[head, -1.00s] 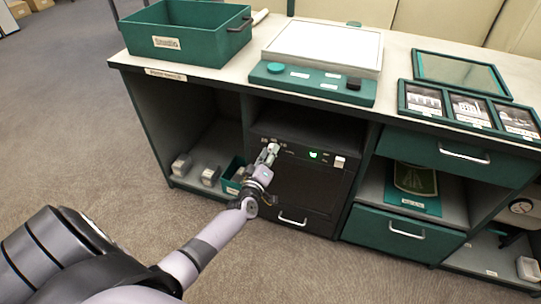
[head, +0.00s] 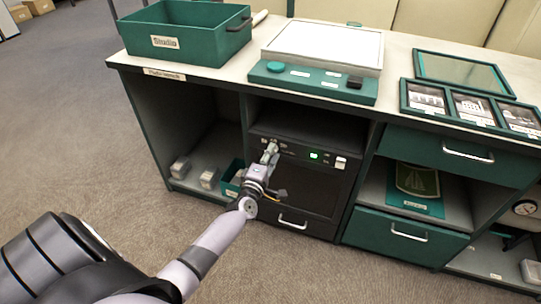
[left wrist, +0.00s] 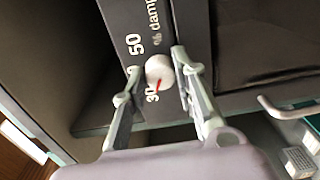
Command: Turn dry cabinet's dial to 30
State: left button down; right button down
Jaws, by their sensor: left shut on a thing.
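The dry cabinet (head: 318,186) is a dark unit with a dark door under the counter, with a green-lit display (head: 314,155) on its top panel. My left gripper (head: 270,150) is at the left part of that panel and covers the dial in the head view. In the left wrist view, the pale round dial (left wrist: 159,68) sits between the fingers of my left gripper (left wrist: 157,78), which are shut on it. Its red mark points down-left, toward the printed 30 (left wrist: 152,95). A 50 and "% damp" are also printed there; a finger partly hides another number. My right gripper is not in view.
Open shelf space lies left of the cabinet, with small grey boxes (head: 209,178) and a green bin (head: 230,172). The cabinet's handle (head: 292,224) is low on its front. Green drawers (head: 400,238) stand to the right. The carpet in front is clear.

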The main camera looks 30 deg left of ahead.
pick_arm(q)
jog(key=shift+f, duration=0.1)
dwell(0.3)
jog(key=c, duration=1.3)
grip_release()
jog(key=shift+s, duration=0.1)
jog(key=v, duration=1.2)
